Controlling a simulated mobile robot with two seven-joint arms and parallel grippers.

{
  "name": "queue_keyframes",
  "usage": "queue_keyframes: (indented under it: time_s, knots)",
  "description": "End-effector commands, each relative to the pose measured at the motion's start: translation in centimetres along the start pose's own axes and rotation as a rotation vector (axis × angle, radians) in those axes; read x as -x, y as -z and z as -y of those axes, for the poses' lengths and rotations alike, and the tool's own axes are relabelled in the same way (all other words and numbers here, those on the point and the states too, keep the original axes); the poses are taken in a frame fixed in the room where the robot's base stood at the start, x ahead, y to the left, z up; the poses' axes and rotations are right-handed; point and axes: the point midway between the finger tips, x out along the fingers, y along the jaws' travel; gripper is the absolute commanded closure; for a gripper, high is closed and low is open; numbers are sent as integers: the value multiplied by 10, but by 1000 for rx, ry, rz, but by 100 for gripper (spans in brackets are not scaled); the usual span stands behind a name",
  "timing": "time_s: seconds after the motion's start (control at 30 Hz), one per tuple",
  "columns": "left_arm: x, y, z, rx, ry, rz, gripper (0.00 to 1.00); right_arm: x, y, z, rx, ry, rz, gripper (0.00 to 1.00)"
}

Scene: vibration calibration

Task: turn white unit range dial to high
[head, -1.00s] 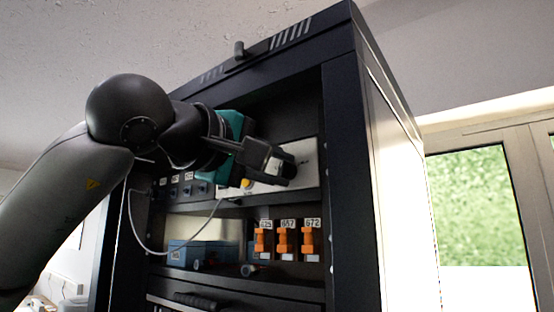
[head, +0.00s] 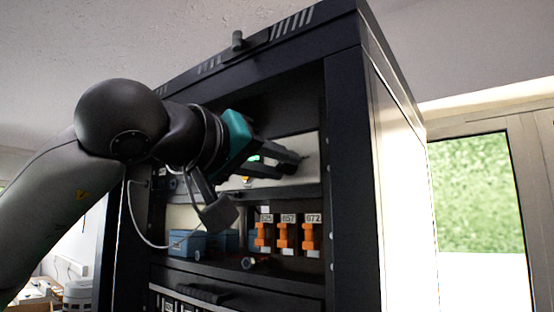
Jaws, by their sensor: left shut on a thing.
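The white unit (head: 310,147) sits on the upper shelf of the dark cabinet, and its front panel is partly covered by my gripper. A small lit green display and a yellow spot show on the panel beneath the gripper. My left gripper (head: 294,161) reaches in from the left, its fingers against the panel's right part. It is shut on the range dial, which the fingers hide, so its setting cannot be read. My right gripper is not in view.
The dark cabinet (head: 345,150) frames the unit, with its right post close to the fingers. Below are orange numbered holders (head: 285,236) and blue boxes (head: 190,243). A pale cable hangs at the left. A window door is at the right.

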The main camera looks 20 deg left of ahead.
Motion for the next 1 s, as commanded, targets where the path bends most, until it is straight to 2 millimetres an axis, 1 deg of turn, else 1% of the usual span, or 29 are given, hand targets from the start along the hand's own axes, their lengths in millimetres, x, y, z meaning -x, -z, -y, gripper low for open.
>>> queue_keyframes:
  time_s: [0.2,0.6,0.63,0.87,1.0]
  knots:
    - [0,-1,0,-35,1,2,100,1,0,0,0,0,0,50]
    - [0,-1,1,-39,2,3,100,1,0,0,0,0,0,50]
    - [0,-1,1,-39,2,3,66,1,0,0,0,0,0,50]
    - [0,-1,0,-37,1,2,40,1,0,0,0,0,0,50]
    - [0,0,0,-37,1,1,40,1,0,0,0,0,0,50]
